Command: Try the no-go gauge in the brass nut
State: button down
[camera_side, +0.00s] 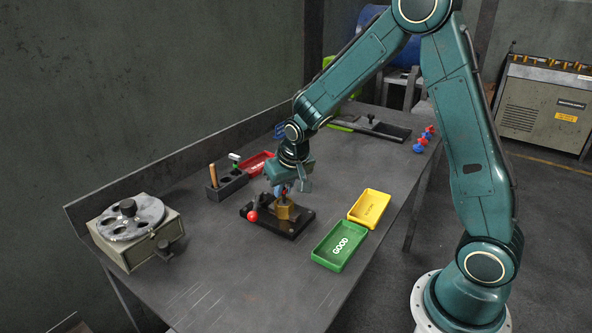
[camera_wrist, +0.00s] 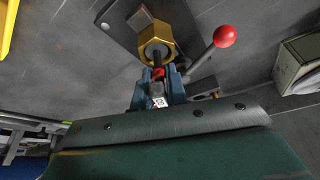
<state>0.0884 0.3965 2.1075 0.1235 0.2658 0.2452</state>
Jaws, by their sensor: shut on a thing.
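The brass nut (camera_side: 285,211) sits in a dark clamp fixture (camera_side: 300,225) with a red-ball lever (camera_side: 253,216). The nut (camera_wrist: 157,36) also shows in the wrist view, with its bore facing my gripper. My gripper (camera_side: 284,187) is just above the nut. In the wrist view my gripper (camera_wrist: 158,92) is shut on the no-go gauge (camera_wrist: 158,73), which has a red band and a small label with red marking. The gauge's dark end lines up with the nut's bore and overlaps it in this view. I cannot tell how far it is inside.
A green GOOD tray (camera_side: 340,247) and a yellow tray (camera_side: 369,207) lie right of the fixture. A red tray (camera_side: 255,163) lies behind it. A dark block (camera_side: 228,186) holds a wooden handle and a green-marked tool. A round-topped device (camera_side: 135,231) stands at the left.

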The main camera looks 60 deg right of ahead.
jog(key=shift+r, duration=1.8)
dwell(0.5)
jog(key=shift+r, duration=1.95)
